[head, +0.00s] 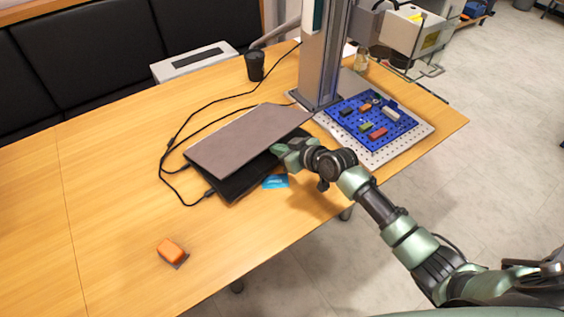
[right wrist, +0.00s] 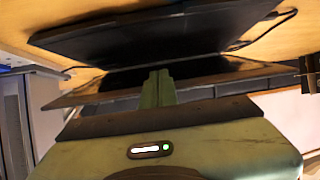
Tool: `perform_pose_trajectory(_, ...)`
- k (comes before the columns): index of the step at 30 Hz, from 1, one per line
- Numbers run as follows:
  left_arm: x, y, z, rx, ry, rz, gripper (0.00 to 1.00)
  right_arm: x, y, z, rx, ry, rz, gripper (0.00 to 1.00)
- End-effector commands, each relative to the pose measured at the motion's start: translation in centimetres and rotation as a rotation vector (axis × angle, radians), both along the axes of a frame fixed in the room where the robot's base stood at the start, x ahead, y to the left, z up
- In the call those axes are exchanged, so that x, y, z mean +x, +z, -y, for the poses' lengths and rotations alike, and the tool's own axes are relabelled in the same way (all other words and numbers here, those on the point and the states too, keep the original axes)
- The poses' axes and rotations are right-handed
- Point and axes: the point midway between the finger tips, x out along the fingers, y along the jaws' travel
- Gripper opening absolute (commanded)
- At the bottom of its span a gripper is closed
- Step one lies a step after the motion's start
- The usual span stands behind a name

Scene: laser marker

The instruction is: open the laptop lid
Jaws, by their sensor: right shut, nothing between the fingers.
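The laptop lies on the wooden table, its grey lid (head: 250,138) tilted up a little above the black base (head: 238,182). A dark gap shows between lid and base along the front and right side. My right gripper (head: 280,149) is at the laptop's right front side, its tips at the gap by the lid's edge. In the right wrist view its fingers (right wrist: 158,86) are together and empty, between the dark base (right wrist: 150,38) and the lid (right wrist: 90,92). I cannot tell whether they touch the lid. My left gripper is not in view.
A blue card (head: 275,182) lies at the laptop's front edge. Black cables run behind and left of the laptop. A metal column (head: 322,55) and a blue board (head: 352,110) stand to the right. An orange block (head: 171,250) lies front left. The left table is clear.

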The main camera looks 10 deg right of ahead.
Motion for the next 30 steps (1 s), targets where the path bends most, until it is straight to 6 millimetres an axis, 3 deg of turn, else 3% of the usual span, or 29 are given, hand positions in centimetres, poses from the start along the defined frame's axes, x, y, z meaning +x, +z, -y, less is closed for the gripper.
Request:
perform_pose_trajectory(14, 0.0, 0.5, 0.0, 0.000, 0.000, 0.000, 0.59, 0.0, 0.6, 0.0, 0.002, 0.000, 0.003, 0.00)
perform_pose_trajectory(30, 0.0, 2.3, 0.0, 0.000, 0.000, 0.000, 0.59, -3.8, 0.5, 2.3, 0.000, -0.001, -0.001, 0.00)
